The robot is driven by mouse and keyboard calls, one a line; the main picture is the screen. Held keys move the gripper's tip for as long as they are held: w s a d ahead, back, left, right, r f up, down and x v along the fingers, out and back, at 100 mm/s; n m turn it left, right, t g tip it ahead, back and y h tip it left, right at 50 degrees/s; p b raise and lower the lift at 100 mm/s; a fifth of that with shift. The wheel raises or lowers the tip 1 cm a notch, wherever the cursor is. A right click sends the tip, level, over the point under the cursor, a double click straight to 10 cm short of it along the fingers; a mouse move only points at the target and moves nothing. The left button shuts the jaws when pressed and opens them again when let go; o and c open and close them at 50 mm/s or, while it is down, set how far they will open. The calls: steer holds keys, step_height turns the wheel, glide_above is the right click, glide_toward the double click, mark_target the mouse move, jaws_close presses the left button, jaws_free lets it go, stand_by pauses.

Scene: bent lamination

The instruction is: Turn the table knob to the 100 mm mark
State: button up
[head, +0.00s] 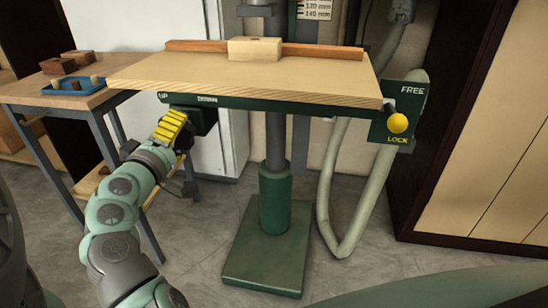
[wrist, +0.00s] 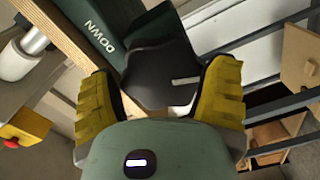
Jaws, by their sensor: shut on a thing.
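The table knob (wrist: 155,75) is dark with a white line, and it fills the space between my fingers in the wrist view. My gripper (wrist: 168,78) is shut on it with yellow pads on both sides. In the head view my gripper (head: 172,128) is under the left front edge of the wooden table (head: 240,80), and it hides the knob there. A scale (head: 316,10) behind the table shows 120 mm and 140 mm; its upper part is out of frame. The front rail reads UP, and DOWN (wrist: 100,38) shows beside the knob in the wrist view.
A yellow-balled lever (head: 397,123) sits on a FREE/LOCK plate at the right, with the ball near LOCK. A wooden block (head: 255,49) and a fence (head: 330,50) are on the table. A side bench (head: 35,90) stands at left, close to my arm.

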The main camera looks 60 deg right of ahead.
steer(key=shift+r, duration=0.45)
steer(key=o, duration=0.8)
steer(key=shift+d, duration=0.1)
steer(key=shift+c, duration=0.2)
steer(key=shift+o, duration=1)
steer(key=shift+w+d, duration=0.15)
steer(key=shift+d, duration=0.05)
steer(key=shift+f, duration=0.15)
steer(key=v, duration=1.2)
steer(key=shift+w+a, duration=0.1)
